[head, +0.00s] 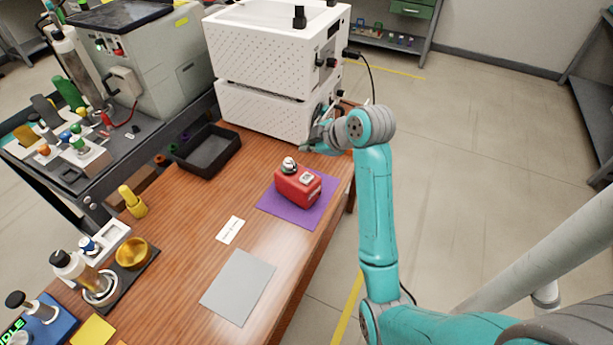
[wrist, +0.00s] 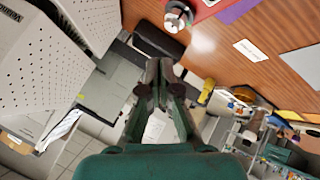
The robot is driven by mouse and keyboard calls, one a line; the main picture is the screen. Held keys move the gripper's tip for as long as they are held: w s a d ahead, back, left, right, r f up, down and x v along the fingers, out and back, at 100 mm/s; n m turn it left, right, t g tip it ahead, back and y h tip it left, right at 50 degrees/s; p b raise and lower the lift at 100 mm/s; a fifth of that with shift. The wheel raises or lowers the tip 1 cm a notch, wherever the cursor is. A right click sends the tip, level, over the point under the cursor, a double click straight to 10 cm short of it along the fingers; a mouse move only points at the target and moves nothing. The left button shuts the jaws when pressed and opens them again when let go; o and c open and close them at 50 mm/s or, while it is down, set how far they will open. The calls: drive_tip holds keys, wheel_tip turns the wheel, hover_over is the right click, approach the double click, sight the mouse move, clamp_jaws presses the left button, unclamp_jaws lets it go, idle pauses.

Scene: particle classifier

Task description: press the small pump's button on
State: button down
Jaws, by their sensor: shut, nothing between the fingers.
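A red box-shaped device (head: 298,187), which looks like the small pump, sits on a purple mat (head: 270,207) on the wooden table. It has a round silver fitting (head: 289,164) at its back left and a pale label or panel on top. I cannot make out which part is its button. It also shows, cut off, at the top of the wrist view (wrist: 203,9). My gripper (head: 312,146) is beyond the red device, in front of the white perforated unit, and apart from the device. In the wrist view its fingers (wrist: 160,66) are together and empty.
Two stacked white perforated units (head: 262,107) stand at the table's far end, with a cable at the right. A black tray (head: 208,150) lies left of them. A white card (head: 230,230) and grey sheet (head: 238,287) lie flat nearer me. Jars and a gold bowl (head: 132,253) stand left.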

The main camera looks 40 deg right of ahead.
sight(304, 175)
drive_tip(key=shift+f, duration=4.25)
drive_tip(key=shift+f, duration=0.15)
drive_tip(key=shift+f, duration=0.25)
drive_tip(key=shift+f, duration=0.9)
drive_tip(key=shift+r, duration=1.3)
drive_tip(key=shift+r, duration=0.1)
drive_tip(key=shift+r, duration=2.45)
